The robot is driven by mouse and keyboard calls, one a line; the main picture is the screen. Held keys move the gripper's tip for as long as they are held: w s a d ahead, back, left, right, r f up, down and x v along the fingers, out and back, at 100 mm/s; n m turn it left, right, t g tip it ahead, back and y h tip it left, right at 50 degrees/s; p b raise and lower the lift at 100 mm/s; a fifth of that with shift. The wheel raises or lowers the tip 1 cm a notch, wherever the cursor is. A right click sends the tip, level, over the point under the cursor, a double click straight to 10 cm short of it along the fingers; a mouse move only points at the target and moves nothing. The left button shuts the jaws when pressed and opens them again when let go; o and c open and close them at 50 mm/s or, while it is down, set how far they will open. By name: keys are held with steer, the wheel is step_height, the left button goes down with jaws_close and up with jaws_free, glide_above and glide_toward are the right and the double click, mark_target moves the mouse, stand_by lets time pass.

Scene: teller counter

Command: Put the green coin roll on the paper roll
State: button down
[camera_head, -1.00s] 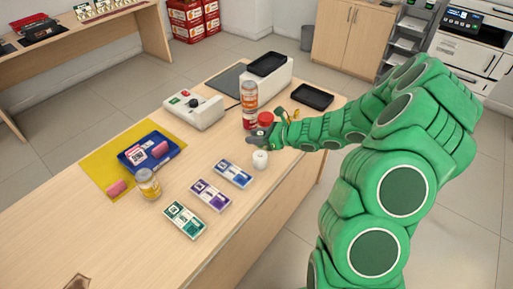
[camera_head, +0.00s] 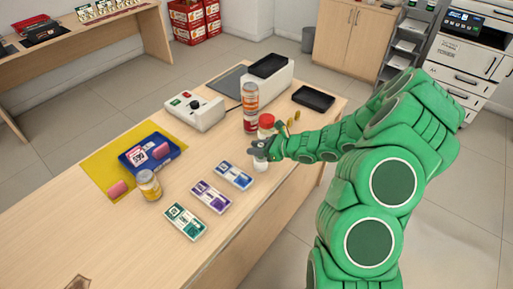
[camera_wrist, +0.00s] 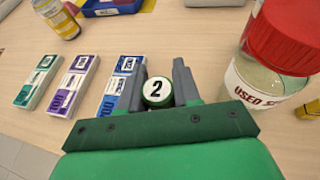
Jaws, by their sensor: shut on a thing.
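The green coin roll (camera_wrist: 157,91) is upright between the two fingers of my gripper (camera_wrist: 157,92) in the wrist view, its white end marked "2" facing up. My gripper is shut on it. In the head view my gripper (camera_head: 258,151) is right above the white paper roll (camera_head: 260,166) near the table's right edge, and the coin roll is not clearly visible there. The paper roll is hidden in the wrist view. I cannot tell whether the two rolls touch.
A red-lidded jar (camera_wrist: 280,65) stands close to the right of my gripper. Purple (camera_head: 211,196), blue (camera_head: 234,176) and green (camera_head: 185,221) banknote bundles lie to the left. A yellow-labelled jar (camera_head: 149,186) and blue tray (camera_head: 135,160) stand farther left.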

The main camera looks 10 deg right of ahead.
steer(key=shift+f, duration=0.1)
steer(key=c, duration=0.8)
jaws_free()
